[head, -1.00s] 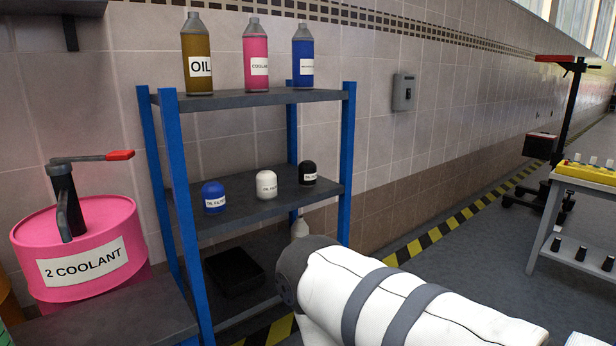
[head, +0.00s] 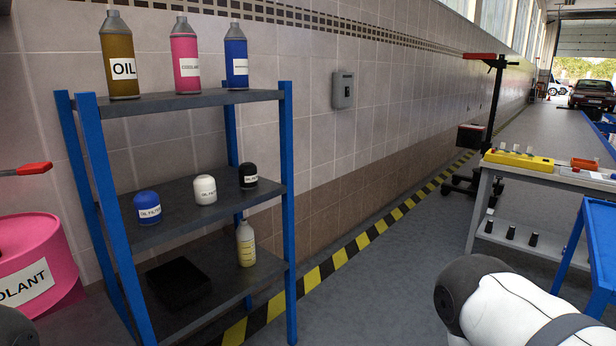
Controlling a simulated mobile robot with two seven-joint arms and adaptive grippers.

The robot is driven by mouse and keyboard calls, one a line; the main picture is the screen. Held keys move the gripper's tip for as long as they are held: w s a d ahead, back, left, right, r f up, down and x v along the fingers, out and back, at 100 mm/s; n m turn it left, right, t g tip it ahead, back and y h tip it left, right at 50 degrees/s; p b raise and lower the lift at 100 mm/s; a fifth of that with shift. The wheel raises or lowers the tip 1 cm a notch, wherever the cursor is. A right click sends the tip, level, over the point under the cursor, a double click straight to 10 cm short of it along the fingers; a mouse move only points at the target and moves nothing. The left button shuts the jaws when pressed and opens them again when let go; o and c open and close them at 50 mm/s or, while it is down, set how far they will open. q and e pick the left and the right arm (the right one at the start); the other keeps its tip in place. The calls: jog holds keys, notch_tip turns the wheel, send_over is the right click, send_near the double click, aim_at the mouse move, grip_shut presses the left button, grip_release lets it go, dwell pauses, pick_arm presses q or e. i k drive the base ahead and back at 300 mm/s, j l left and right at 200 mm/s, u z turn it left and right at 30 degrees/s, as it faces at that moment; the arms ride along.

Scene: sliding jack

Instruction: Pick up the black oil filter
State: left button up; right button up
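The black oil filter (head: 248,176) stands upright on the middle shelf (head: 187,200) of the blue-posted rack, at its right end. It has a white label. A white oil filter (head: 204,190) and a blue oil filter (head: 147,207) stand to its left on the same shelf. Neither gripper shows in the head view. Part of my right arm is at the lower right, apart from the rack.
Bottles of oil (head: 119,62), pink coolant (head: 185,60) and blue fluid (head: 236,58) stand on the top shelf. The bottom shelf holds a black tray (head: 178,284) and a pale bottle (head: 246,244). A pink drum (head: 35,262) is at left. Floor right of the rack is clear.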

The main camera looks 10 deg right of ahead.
aim_at(248, 171)
jog(key=i+l+u, duration=0.45)
jog(key=i+l, duration=0.15)
jog(key=i+l+u, duration=0.2)
jog(key=l, duration=0.2)
jog(key=i+l+u, duration=0.2)
jog(key=l, duration=0.25)
jog(key=i+l+u, duration=0.2)
jog(key=l, duration=0.25)
jog(key=i+j, duration=0.05)
